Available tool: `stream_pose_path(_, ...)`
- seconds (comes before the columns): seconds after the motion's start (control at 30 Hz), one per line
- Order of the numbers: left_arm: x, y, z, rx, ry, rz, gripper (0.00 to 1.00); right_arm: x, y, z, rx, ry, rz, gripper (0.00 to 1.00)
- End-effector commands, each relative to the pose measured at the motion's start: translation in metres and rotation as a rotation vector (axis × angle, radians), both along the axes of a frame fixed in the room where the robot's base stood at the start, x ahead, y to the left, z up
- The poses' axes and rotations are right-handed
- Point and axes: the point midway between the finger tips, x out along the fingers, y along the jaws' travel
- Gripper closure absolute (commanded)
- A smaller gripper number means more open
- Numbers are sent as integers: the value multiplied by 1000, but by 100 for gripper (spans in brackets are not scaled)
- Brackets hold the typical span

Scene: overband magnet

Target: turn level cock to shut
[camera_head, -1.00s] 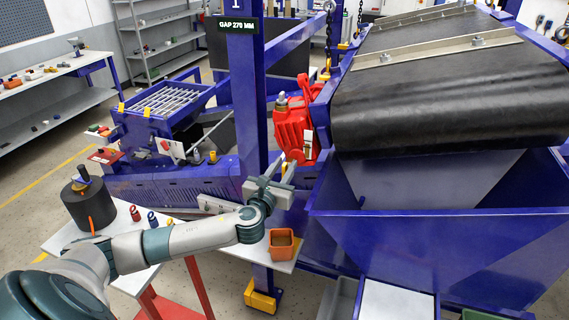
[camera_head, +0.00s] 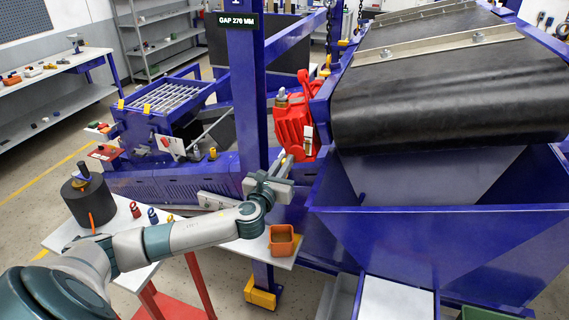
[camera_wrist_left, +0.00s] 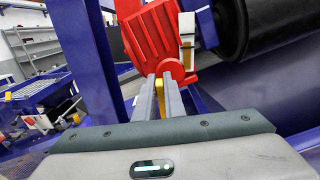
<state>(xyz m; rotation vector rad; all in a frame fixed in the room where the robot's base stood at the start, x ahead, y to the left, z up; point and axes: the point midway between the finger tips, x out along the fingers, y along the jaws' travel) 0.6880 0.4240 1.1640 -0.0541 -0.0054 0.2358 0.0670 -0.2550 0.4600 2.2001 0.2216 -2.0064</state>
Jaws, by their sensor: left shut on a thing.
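My left gripper (camera_head: 285,164) reaches up to the lower front of the red gearbox-like housing (camera_head: 294,128) beside the blue post. In the left wrist view, the two fingers (camera_wrist_left: 160,98) are close together just below the red housing (camera_wrist_left: 153,38). A narrow yellow piece (camera_wrist_left: 160,90) sits between them; it appears to be the handle of the level cock, and the gripper is shut on it. The cock's body is mostly hidden by the fingers, so its angle cannot be told. My right gripper is not in view.
The blue post (camera_head: 245,100) stands left of the left gripper. The blue hopper (camera_head: 440,240) and black belt drum (camera_head: 450,105) are to its right. An orange bin (camera_head: 283,240) sits on a small white shelf below. A dark cylinder (camera_head: 90,203) stands on the white table.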

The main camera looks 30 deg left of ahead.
Motion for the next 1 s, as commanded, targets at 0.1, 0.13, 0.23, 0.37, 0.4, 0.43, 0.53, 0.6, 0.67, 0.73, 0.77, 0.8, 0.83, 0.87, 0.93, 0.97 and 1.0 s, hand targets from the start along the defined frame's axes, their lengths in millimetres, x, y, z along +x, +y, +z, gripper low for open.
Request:
stream_pose_path(0.1, 0, 1, -1, -52, -14, 0, 100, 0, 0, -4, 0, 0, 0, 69)
stream_pose_path(0.13, -1, 2, -1, -68, -17, 0, 100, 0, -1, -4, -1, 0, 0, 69)
stream_pose_path(0.23, -1, 3, -1, -133, -34, 1, 100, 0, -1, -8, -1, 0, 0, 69)
stream_pose_path(0.37, -2, 6, -3, -234, -57, 0, 100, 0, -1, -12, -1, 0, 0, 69)
stream_pose_path(0.4, -2, 7, -3, -268, -66, 1, 100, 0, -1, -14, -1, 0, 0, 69)
stream_pose_path(0.43, -2, 7, -3, -295, -73, 1, 100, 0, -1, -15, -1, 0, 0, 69)
stream_pose_path(0.53, -2, 9, -5, -387, -94, 0, 100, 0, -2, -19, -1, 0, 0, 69)
stream_pose_path(0.6, -3, 11, -5, -451, -110, 2, 100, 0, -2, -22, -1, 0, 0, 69)
stream_pose_path(0.67, -3, 12, -6, -507, -125, 2, 100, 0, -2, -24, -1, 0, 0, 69)
stream_pose_path(0.73, -3, 13, -7, -572, -140, 1, 100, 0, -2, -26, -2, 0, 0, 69)
stream_pose_path(0.77, -3, 14, -7, -599, -146, 2, 100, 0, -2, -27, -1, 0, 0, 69)
stream_pose_path(0.8, -4, 15, -8, -636, -155, 2, 100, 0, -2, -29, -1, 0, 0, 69)
stream_pose_path(0.83, -4, 16, -8, -663, -162, 2, 100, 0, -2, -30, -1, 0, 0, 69)
stream_pose_path(0.87, -4, 16, -8, -693, -168, 2, 100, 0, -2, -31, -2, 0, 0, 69)
stream_pose_path(0.93, -4, 17, -9, -757, -185, 1, 100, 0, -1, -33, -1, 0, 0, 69)
stream_pose_path(0.97, -4, 18, -10, -785, -192, 1, 100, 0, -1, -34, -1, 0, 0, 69)
stream_pose_path(1.0, -4, 18, -11, -821, -200, 2, 100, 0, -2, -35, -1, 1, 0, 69)
